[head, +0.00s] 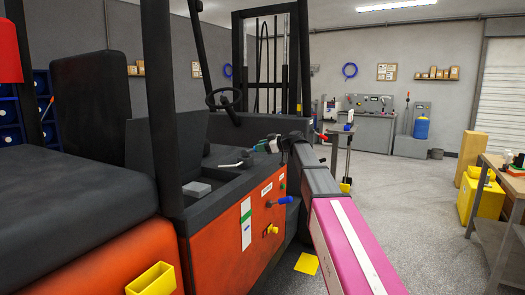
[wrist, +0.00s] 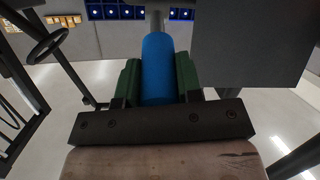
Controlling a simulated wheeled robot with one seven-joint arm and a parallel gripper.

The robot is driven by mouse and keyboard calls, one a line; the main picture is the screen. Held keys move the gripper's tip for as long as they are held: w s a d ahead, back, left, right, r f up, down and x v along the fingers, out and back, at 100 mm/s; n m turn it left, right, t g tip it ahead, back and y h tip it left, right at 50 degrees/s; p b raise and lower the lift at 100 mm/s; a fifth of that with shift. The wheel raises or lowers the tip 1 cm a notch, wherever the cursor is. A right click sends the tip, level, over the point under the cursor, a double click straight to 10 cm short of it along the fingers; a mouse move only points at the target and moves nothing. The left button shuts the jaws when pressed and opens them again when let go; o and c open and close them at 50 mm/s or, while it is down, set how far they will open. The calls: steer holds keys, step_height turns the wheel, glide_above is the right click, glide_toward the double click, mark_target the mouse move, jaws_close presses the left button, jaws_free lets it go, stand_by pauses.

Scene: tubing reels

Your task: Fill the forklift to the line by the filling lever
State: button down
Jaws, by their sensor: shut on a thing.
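The orange and dark grey forklift (head: 222,255) fills the left and middle of the head view. My gripper (head: 264,146) is above the forklift's side ledge, small and partly hidden by my wrist. In the wrist view, its green fingers are shut on a blue cylindrical handle (wrist: 158,65) with a grey stem at its far end. I cannot tell the fill level on the gauge.
The dark seat, posts and steering wheel (head: 223,98) are close to my arm. A workbench (head: 497,195) and yellow boxes stand at the right. A grey bench (head: 362,132) is at the back wall. Grey floor (head: 405,205) is open between them.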

steer(key=shift+r, duration=0.15)
stand_by(0.3)
steer(key=c, duration=0.8)
jaws_free()
steer(key=v, duration=1)
steer(key=shift+s+d+r, duration=0.1)
steer(key=shift+d+r, duration=0.15)
steer(key=shift+d, duration=0.05)
